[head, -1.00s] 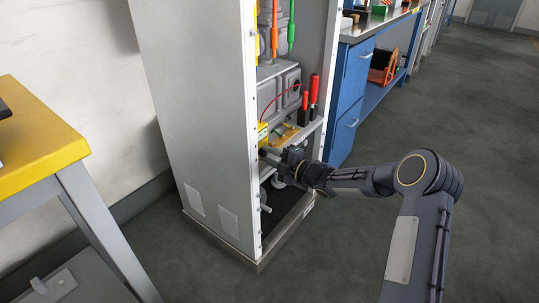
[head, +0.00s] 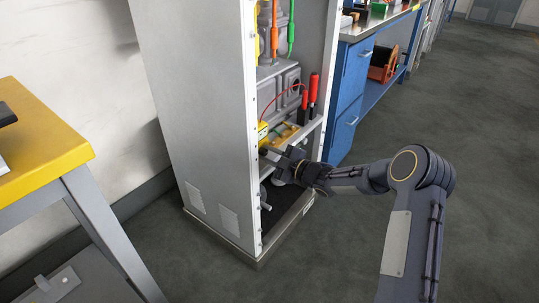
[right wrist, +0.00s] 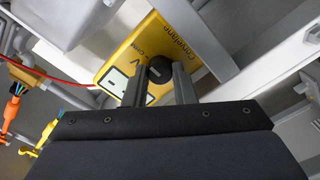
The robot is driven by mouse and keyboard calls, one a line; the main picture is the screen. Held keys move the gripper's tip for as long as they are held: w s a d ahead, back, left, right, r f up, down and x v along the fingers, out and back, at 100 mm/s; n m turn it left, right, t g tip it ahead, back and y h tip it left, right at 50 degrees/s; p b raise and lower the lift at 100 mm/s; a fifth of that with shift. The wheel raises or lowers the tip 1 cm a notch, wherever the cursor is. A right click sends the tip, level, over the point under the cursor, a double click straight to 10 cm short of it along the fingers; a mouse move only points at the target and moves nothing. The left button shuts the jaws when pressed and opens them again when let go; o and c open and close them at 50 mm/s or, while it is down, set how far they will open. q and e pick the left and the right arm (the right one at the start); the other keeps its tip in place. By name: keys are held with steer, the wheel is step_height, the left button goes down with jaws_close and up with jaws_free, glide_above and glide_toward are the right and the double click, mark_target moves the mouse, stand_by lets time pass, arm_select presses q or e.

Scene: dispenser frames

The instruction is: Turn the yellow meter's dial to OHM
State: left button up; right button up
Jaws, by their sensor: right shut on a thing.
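The yellow meter (head: 263,132) sits on a shelf inside the open grey cabinet, mostly hidden by the cabinet's front post in the head view. In the right wrist view the meter (right wrist: 150,45) fills the upper middle, with printed lettering and a pale display at its left. Its black round dial (right wrist: 159,70) has a light pointer mark. My right gripper (right wrist: 160,82) is shut on the dial, one finger on each side. In the head view the right gripper (head: 272,153) reaches into the cabinet at the meter. My left gripper is not in view.
The cabinet's front post (head: 255,150) stands close left of my right gripper. Red-handled tools (head: 313,88) stand on the shelf to the right. A red wire (right wrist: 50,76) runs to the meter's left. A yellow-topped table (head: 40,140) is at the left.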

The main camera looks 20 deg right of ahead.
steer(key=o, duration=1)
steer(key=p+v, duration=0.1)
steer(key=v, duration=0.6)
steer(key=shift+s+d+p, duration=0.25)
steer(key=shift+s+p, duration=0.1)
